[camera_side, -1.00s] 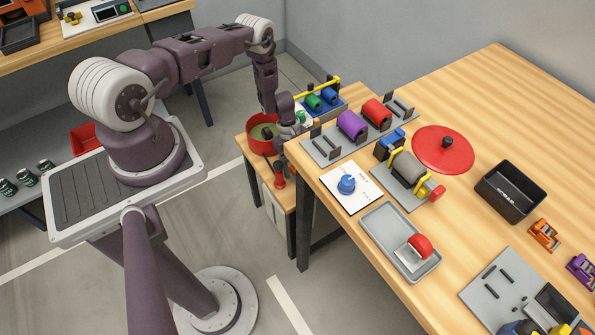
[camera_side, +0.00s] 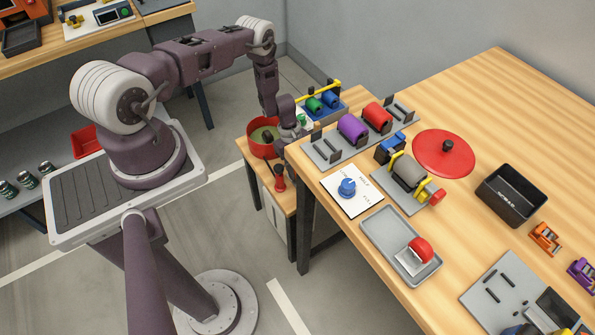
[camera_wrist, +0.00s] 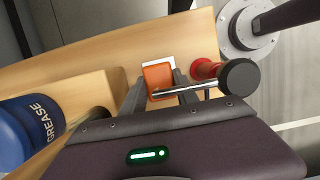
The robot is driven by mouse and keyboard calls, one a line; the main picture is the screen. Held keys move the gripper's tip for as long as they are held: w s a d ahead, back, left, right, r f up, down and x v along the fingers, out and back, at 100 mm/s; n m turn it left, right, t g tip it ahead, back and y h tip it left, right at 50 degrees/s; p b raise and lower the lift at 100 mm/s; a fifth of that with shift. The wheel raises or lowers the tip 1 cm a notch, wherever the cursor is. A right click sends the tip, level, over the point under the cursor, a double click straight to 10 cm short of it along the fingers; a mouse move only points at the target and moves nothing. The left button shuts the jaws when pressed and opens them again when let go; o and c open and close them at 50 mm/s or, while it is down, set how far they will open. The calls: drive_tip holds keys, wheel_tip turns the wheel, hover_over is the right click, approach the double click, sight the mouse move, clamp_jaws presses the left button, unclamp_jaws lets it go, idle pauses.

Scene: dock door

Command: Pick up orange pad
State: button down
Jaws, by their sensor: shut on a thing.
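The orange pad (camera_wrist: 158,79) shows in the wrist view as a small orange square with a white edge behind it. It is between the two fingers of my gripper (camera_wrist: 158,88), which is shut on it. A metal rod with a dark round knob (camera_wrist: 239,77) crosses just in front of the pad's lower edge. In the side view my gripper (camera_side: 286,137) is low over the small wooden side table (camera_side: 247,151), and the pad cannot be made out there.
A red spool-like piece (camera_wrist: 205,69) stands right of the pad. A blue grease can (camera_wrist: 28,130) is at left. The large table (camera_side: 480,110) with rollers and a grey tray (camera_side: 378,233) stands close on the right.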

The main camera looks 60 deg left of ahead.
drive_tip(key=a, duration=0.1)
drive_tip(key=s+a, duration=0.1)
drive_tip(key=a, duration=0.2)
drive_tip(key=shift+s+r, duration=0.25)
drive_tip(key=shift+r, duration=0.1)
wheel_tip(320, 180, up, 13)
drive_tip(key=shift+d, duration=0.15)
drive_tip(key=c, duration=1.5)
unclamp_jaws()
drive_tip(key=shift+r, duration=0.1)
drive_tip(key=c, duration=0.6)
